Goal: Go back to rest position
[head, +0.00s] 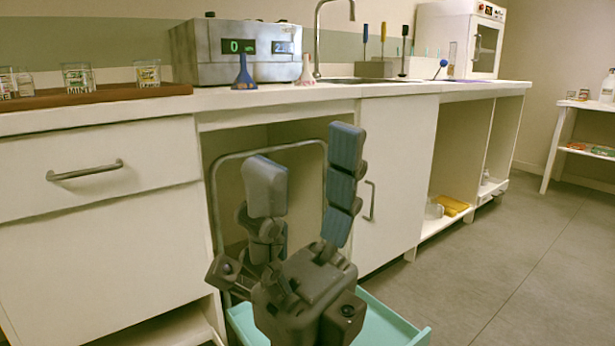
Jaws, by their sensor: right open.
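My right gripper (305,180) stands in the lower middle of the head view. Its two blue-grey padded fingers point up and are spread apart, with nothing between them. It is in front of the counter and below its top, apart from the bottles. My left gripper is not in view.
A teal cart (390,318) with a grey handle is below and behind my right gripper. Labelled glasses (78,77) stand on a brown board (95,97) at the left. The white counter (400,90) holds a sink and a white oven (460,40). Floor at the right is clear.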

